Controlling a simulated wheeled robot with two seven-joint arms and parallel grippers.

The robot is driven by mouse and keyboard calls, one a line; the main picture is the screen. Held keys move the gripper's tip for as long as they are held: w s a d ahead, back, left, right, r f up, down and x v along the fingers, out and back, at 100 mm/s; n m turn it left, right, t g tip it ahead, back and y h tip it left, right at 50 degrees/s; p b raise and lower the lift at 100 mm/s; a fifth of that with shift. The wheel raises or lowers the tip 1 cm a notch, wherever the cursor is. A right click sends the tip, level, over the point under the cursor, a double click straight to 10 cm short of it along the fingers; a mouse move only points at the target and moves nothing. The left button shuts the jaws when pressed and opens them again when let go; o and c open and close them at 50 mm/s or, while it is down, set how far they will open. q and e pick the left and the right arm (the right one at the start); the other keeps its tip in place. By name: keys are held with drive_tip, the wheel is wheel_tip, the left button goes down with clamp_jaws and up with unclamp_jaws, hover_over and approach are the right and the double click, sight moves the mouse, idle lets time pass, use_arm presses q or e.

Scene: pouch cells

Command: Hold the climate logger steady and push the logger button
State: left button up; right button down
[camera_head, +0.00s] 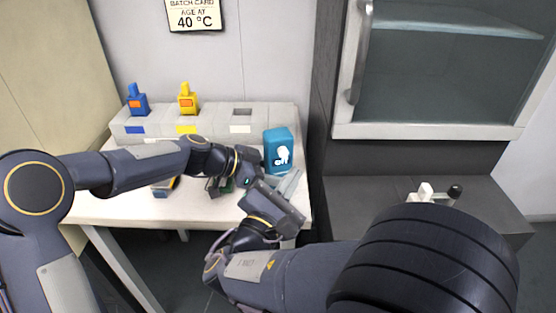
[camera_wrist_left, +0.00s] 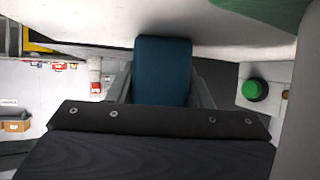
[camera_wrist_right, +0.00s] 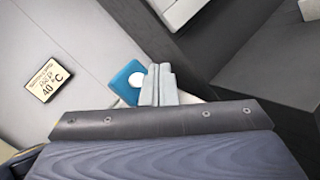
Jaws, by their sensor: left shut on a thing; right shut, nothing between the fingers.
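The climate logger (camera_head: 278,148) is a blue box with a white mark on its face, standing at the right end of the white table. In the left wrist view the teal logger (camera_wrist_left: 162,70) sits between the fingers of my left gripper (camera_wrist_left: 160,92), which is shut on it. My right gripper (camera_head: 288,184) is shut and empty just in front of and below the logger. In the right wrist view its closed fingertips (camera_wrist_right: 162,72) are beside the white round spot on the logger (camera_wrist_right: 128,92). I cannot tell whether they touch it.
A grey rack (camera_head: 212,122) at the back of the table holds a blue item (camera_head: 138,101) and a yellow item (camera_head: 187,100). A green button (camera_wrist_left: 255,90) shows in the left wrist view. A glass-fronted cabinet (camera_head: 440,75) stands right. My arms cover much of the table front.

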sight(283, 164)
drive_tip(key=shift+w+a, duration=0.3)
drive_tip(key=shift+w, duration=0.7)
drive_tip(key=shift+w+a, duration=0.25)
drive_tip(key=shift+w, duration=0.7)
drive_tip(key=shift+w, duration=0.1)
idle(0.5)
drive_tip(key=shift+w+a, duration=0.1)
drive_tip(key=shift+w, duration=0.35)
idle(0.3)
drive_tip(key=shift+s, duration=0.6)
drive_tip(key=s+d, duration=0.2)
drive_tip(key=s, duration=0.3)
drive_tip(key=shift+s, duration=0.35)
idle(0.3)
